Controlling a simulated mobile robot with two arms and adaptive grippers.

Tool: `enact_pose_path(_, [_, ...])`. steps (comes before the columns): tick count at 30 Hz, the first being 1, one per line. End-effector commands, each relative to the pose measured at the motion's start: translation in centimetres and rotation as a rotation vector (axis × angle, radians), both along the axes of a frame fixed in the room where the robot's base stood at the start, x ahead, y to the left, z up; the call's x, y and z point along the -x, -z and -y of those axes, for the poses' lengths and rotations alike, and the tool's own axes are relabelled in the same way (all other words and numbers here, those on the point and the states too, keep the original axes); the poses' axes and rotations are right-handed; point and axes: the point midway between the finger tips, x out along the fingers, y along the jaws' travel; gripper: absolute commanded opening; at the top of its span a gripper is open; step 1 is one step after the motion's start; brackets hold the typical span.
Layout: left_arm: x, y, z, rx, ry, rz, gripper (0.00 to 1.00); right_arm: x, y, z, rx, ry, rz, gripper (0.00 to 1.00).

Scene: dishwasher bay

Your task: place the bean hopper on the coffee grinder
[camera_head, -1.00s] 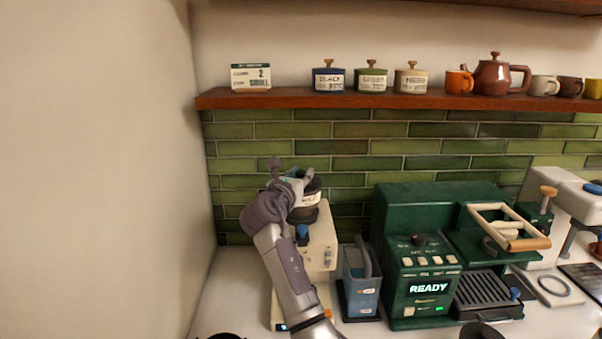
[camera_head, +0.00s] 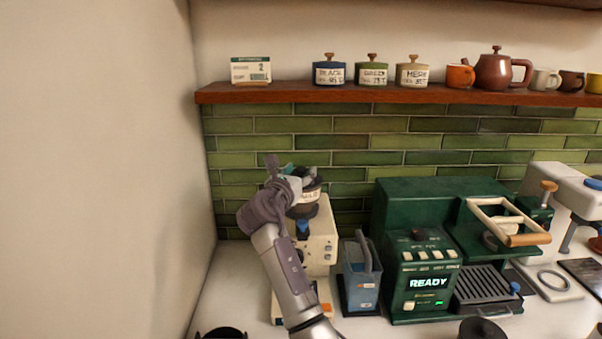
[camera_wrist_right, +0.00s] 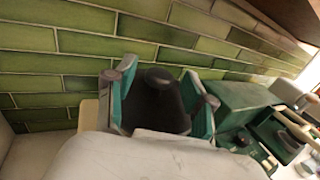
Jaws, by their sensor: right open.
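The bean hopper (camera_head: 309,194), dark with a pale label, sits upright on top of the cream coffee grinder (camera_head: 319,242) in the head view. My right gripper (camera_head: 292,177) is at the hopper's upper left side, partly covering it. In the right wrist view, the gripper (camera_wrist_right: 160,103) is open, its teal-padded fingers on either side of the hopper's dark lid and knob (camera_wrist_right: 157,80). Small gaps seem to show beside the lid; contact is hard to tell. The hopper's seat on the grinder is partly hidden. My left gripper is not in view.
A blue-grey container (camera_head: 360,277) stands just right of the grinder, then the green espresso machine (camera_head: 424,270). A shelf (camera_head: 430,95) with canisters, teapot and cups runs above. A bare wall (camera_head: 100,170) is on the left. Dark round objects show at the bottom edge.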

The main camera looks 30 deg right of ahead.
Motion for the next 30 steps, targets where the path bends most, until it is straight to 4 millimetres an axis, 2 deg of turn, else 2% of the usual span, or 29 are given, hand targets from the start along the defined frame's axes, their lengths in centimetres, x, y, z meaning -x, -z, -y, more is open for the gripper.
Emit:
enact_pose_path(9, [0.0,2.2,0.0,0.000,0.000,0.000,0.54,3.9,0.4,-5.5,-0.002,-0.003,0.002,0.54])
enact_pose_path(15, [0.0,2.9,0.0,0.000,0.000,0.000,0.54,5.7,0.2,-7.9,-0.001,-0.002,0.002,0.54])
enact_pose_path(21, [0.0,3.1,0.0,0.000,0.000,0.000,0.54,6.4,0.1,-8.8,-0.001,-0.001,0.000,0.54])
enact_pose_path(30, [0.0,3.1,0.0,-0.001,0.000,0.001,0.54,6.4,0.0,-8.8,-0.001,-0.001,0.001,0.54])
